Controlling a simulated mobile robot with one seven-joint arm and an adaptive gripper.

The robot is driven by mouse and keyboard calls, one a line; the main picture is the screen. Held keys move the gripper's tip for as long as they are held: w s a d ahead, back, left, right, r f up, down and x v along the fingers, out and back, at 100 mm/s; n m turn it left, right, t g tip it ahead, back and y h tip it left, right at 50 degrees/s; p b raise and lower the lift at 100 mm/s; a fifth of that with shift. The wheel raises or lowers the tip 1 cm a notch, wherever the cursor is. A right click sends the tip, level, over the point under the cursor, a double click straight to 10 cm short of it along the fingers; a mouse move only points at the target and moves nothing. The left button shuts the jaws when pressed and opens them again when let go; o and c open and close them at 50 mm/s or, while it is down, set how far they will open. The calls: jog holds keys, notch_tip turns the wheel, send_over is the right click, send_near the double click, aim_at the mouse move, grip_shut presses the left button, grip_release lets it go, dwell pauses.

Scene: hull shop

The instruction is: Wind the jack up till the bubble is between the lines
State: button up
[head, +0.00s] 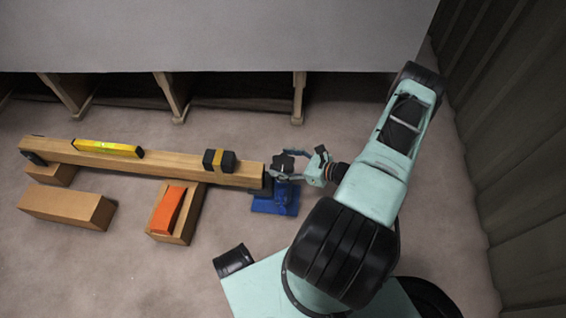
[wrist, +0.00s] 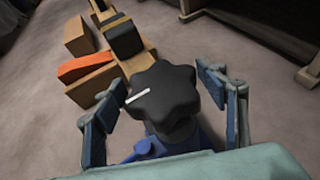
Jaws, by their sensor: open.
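The jack (head: 276,203) has a blue base on the floor under the right end of a long wooden beam (head: 190,165). Its black star-shaped knob (head: 284,163) carries a white mark in the wrist view (wrist: 161,90). My gripper (head: 305,171) is at the knob from the right. In the wrist view its open fingers (wrist: 160,100) stand on either side of the knob, with gaps showing. A yellow level (head: 108,148) lies on the beam's left part; its bubble and lines are too small to read.
A black block with a yellow band (head: 219,161) sits on the beam near the jack. An orange wedge (head: 167,210) rests on a wooden block (head: 188,222). Another block (head: 67,206) lies to the left. Trestle legs (head: 299,97) stand behind; a dark wall (head: 520,150) is at right.

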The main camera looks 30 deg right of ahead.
jog(key=c, duration=0.9)
jog(key=shift+o, duration=0.2)
jog(key=shift+n+y, duration=0.3)
jog(key=shift+y, duration=0.2)
jog(key=n+g+y, duration=0.2)
jog(key=shift+w+n+g, duration=0.1)
jog(key=shift+n+g, duration=0.3)
jog(key=n+g+y, duration=0.2)
jog(key=n+g, duration=0.1)
jog(key=shift+n+g, duration=0.3)
jog(key=shift+g, duration=0.1)
jog(key=n+g, duration=0.4)
jog(key=shift+f+g+y, duration=0.1)
jog(key=shift+g+y, duration=0.2)
jog(key=shift+y, duration=0.1)
jog(key=shift+w+n+g, duration=0.15)
jog(key=shift+n+g, duration=1.05)
jog(key=shift+g, duration=0.1)
jog(key=shift+s+n+g+h, duration=0.25)
jog(key=shift+n+g+h, duration=0.05)
jog(key=shift+g, duration=0.1)
